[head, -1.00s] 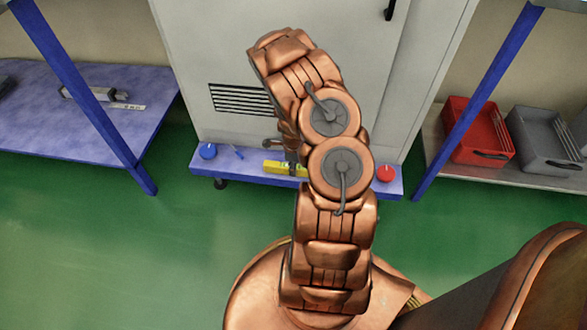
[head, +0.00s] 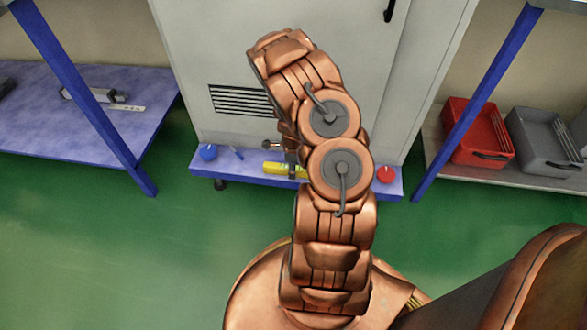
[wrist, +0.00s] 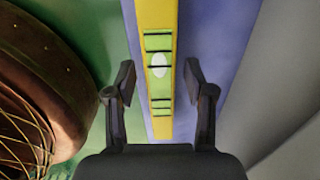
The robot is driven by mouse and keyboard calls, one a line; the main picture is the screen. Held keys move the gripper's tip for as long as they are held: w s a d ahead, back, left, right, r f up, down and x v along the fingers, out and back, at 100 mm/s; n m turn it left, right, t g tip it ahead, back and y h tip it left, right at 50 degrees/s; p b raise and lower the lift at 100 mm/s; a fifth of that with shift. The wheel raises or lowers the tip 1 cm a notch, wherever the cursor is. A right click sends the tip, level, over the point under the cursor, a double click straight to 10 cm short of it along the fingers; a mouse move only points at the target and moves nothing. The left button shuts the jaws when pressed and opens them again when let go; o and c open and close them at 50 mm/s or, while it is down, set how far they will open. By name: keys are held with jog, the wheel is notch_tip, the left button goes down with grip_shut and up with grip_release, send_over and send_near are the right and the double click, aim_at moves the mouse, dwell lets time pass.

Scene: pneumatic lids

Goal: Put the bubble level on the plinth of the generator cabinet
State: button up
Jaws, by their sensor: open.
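The yellow bubble level (head: 279,169) appears to lie on the blue-violet plinth (head: 222,166) at the foot of the grey generator cabinet (head: 215,55). My arm hides its right part in the head view. In the wrist view the level (wrist: 160,50) runs lengthwise up the picture, with green windows and a pale oval vial, over the plinth (wrist: 215,50). My gripper (wrist: 160,82) is open, one finger on each side of the level, with visible gaps. In the head view one dark finger shows against the level.
On the plinth are a blue knob (head: 208,152), a small blue pin-like item (head: 237,153) and a red knob (head: 386,174). A blue bench (head: 60,135) stands left. Red (head: 480,135) and grey (head: 545,140) bins sit on a right shelf. Green floor in front is clear.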

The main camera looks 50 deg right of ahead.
notch_tip(320, 180, up, 12)
jog(key=p, duration=0.4)
jog(key=a+r+n, duration=0.7)
jog(key=a+r, duration=0.3)
jog(key=r, duration=0.2)
jog(key=s+a+r+n+g+y, duration=0.1)
jog(key=s+a+r+n, duration=0.55)
jog(key=a, duration=0.25)
jog(key=s+a+r+n+g, duration=0.1)
jog(key=s+a+r+n, duration=0.5)
jog(key=a+r+n, duration=0.15)
jog(key=s+a+r+n+g, duration=0.1)
jog(key=s+a+n, duration=0.1)
jog(key=s+n, duration=0.2)
jog(key=s+a+r+n+h, duration=0.1)
jog(key=s+a+r+n, duration=0.1)
jog(key=s+n, duration=0.2)
jog(key=s, duration=0.3)
jog(key=shift+s+a+g+b, duration=0.3)
jog(key=shift+g, duration=0.1)
